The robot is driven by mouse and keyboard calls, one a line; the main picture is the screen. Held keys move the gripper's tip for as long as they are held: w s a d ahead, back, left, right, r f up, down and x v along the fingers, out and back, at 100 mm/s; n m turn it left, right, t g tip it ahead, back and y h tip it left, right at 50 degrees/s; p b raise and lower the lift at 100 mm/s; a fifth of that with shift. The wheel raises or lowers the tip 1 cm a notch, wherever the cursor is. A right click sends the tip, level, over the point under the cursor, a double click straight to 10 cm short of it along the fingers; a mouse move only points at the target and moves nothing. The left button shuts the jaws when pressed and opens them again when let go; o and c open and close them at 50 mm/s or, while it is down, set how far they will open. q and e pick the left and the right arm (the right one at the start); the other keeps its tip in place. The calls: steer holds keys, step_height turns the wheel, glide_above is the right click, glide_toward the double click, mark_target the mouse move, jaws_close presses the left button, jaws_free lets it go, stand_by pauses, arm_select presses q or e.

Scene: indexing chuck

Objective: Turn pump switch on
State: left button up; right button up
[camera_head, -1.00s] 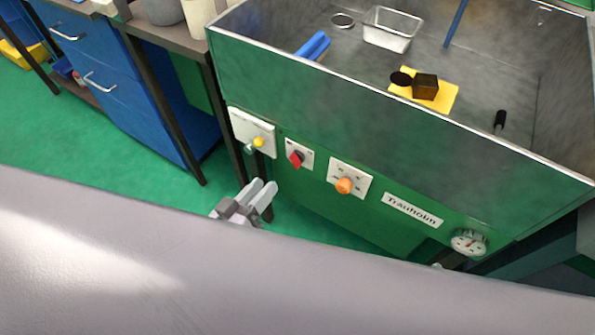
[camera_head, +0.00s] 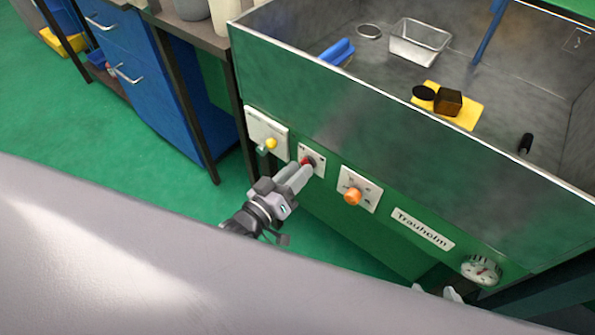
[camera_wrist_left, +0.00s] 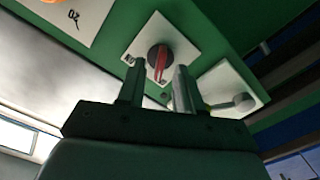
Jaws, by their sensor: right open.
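A red rotary switch (camera_head: 306,161) on a white square plate sits on the green front of the machine. It also shows in the left wrist view (camera_wrist_left: 159,62), its red handle on a dark round base, pointing roughly along my fingers. My left gripper (camera_head: 304,174) is at this switch and covers part of it. In the wrist view its two fingers are apart, with the red handle between the tips; I cannot tell whether they touch it. My right gripper (camera_head: 437,292) is at the lower edge, mostly hidden by my own body, open and away from the switches.
An orange knob (camera_head: 352,196) on a plate is right of the red switch. A plate with a yellow button (camera_head: 271,143) is left of it. A gauge (camera_head: 481,270) is lower right. The metal basin (camera_head: 400,107) above holds several items.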

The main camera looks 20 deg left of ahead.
arm_select(q)
steer(key=shift+w+d, duration=0.1)
steer(key=shift+w, duration=0.2)
jaws_close()
